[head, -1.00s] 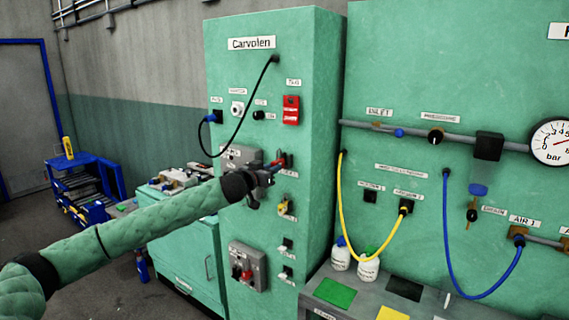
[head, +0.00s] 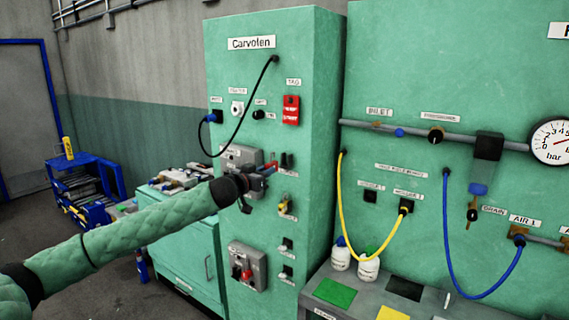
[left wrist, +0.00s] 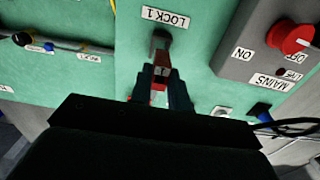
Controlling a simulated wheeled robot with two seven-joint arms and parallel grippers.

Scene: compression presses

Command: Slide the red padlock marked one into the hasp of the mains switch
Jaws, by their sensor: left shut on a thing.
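My left gripper (head: 262,175) is shut on the red padlock (head: 269,168), in front of the tall green cabinet. The left wrist view shows the padlock (left wrist: 160,93) upright between the fingers (left wrist: 160,82), with a numeral on a dark patch that looks like 1. Its shackle end points toward the dark holder (left wrist: 161,42) under the LOCK 1 label. In the head view that holder (head: 287,161) is just right of the gripper. The mains switch (head: 240,156) is a grey box partly behind the gripper; its red knob (left wrist: 290,36) shows in the left wrist view. The hasp is not clearly visible. My right gripper is out of view.
A yellow padlock (head: 285,206) hangs below the gripper. A grey box with a red knob (head: 246,272) is lower on the cabinet. A black cable (head: 240,140) loops above my arm. A green press panel with hoses (head: 400,220) is at right.

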